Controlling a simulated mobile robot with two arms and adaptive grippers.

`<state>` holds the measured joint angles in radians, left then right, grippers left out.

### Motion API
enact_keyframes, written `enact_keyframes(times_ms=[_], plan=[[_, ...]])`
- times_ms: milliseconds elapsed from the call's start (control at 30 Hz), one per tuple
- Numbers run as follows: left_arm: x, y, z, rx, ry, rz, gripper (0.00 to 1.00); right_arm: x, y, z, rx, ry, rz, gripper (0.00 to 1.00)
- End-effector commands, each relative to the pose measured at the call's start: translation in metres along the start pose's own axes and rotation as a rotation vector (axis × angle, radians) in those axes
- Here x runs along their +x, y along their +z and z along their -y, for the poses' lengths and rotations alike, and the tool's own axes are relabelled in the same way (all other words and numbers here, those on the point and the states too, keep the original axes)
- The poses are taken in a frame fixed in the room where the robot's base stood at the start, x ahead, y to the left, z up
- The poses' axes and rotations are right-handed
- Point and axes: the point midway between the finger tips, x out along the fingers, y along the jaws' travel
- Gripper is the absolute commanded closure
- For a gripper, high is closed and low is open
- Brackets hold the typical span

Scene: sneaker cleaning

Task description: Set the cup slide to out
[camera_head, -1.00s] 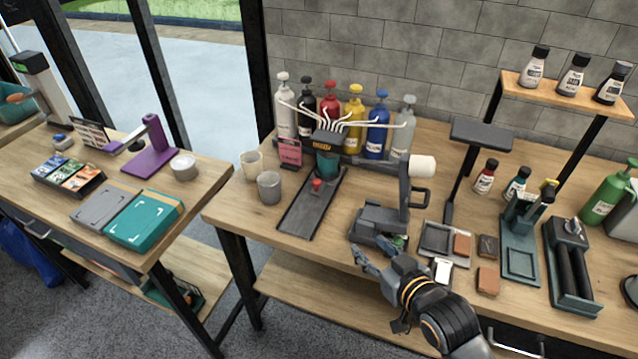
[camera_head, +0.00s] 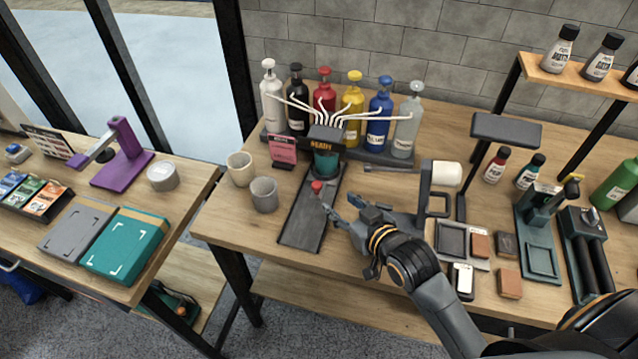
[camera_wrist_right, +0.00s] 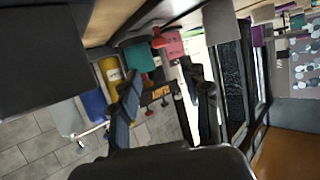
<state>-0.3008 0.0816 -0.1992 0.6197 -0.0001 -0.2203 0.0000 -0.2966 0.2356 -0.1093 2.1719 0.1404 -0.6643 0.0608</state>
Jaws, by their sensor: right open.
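The cup slide (camera_head: 301,220) is a dark flat track on the wooden bench, running from the dispenser toward the front edge. A red knob (camera_head: 317,187) stands on it near the dispenser end. A teal cup (camera_head: 326,162) sits under the dispenser head (camera_head: 327,134); it also shows in the wrist view (camera_wrist_right: 140,57). My right gripper (camera_head: 341,204) is open and empty, just right of the slide and close to the knob, with a small apparent gap. Its spread fingers show in the wrist view (camera_wrist_right: 161,74). My left gripper is in neither view.
Several pump bottles (camera_head: 353,108) stand behind the dispenser. Two cups, beige (camera_head: 240,168) and grey (camera_head: 264,194), and a pink sign (camera_head: 283,150) stand left of the slide. A machine with a white roller (camera_head: 447,174) stands right of my gripper. The bench front left is clear.

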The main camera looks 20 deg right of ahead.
Motion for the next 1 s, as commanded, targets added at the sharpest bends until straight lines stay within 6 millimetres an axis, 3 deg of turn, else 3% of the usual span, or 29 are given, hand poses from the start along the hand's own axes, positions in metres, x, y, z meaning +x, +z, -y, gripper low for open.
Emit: enact_keyframes(times_ms=[100, 233, 500, 933, 967, 1000], plan=[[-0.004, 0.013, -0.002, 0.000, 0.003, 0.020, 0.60, 0.027, -0.003, 0.000, 0.000, 0.000, -0.003, 0.53], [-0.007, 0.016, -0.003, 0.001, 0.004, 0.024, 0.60, 0.056, -0.003, 0.000, 0.001, 0.000, -0.002, 0.53], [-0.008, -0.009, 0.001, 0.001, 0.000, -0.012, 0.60, 0.097, -0.001, 0.000, 0.000, 0.000, -0.001, 0.53], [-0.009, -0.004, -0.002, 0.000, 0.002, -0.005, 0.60, 0.107, 0.000, 0.000, 0.000, 0.000, -0.001, 0.53], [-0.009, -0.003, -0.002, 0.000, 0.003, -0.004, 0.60, 0.107, 0.000, 0.000, 0.000, 0.000, -0.001, 0.55], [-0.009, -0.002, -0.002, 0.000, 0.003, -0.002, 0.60, 0.107, 0.000, 0.000, 0.000, 0.000, -0.001, 0.63]])
